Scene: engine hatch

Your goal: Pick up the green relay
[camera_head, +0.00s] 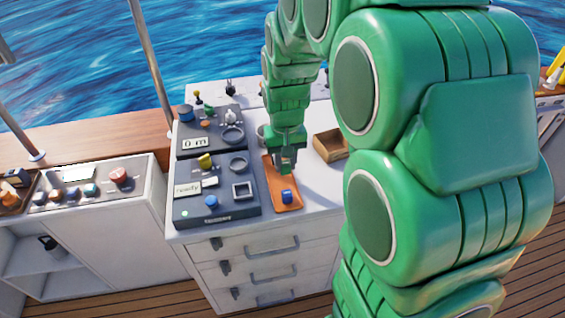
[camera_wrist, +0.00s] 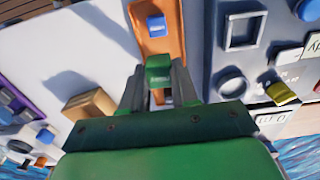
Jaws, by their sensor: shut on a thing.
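The green relay (camera_wrist: 158,68) is a small green block in the wrist view, held between the two fingers of my gripper (camera_wrist: 158,85). My gripper is shut on it, over the orange tray (camera_wrist: 172,42). In the head view my gripper (camera_head: 287,165) points down at the far part of the orange tray (camera_head: 290,207), and the relay is hard to make out there. I cannot tell whether the relay still touches the tray.
A blue relay (camera_head: 287,196) stands at the near end of the tray. A dark panel (camera_head: 217,213) with a square socket, a round ring and knobs lies left of the tray. A wooden box (camera_head: 329,147) stands to the right. White counter is bare around the tray's right side.

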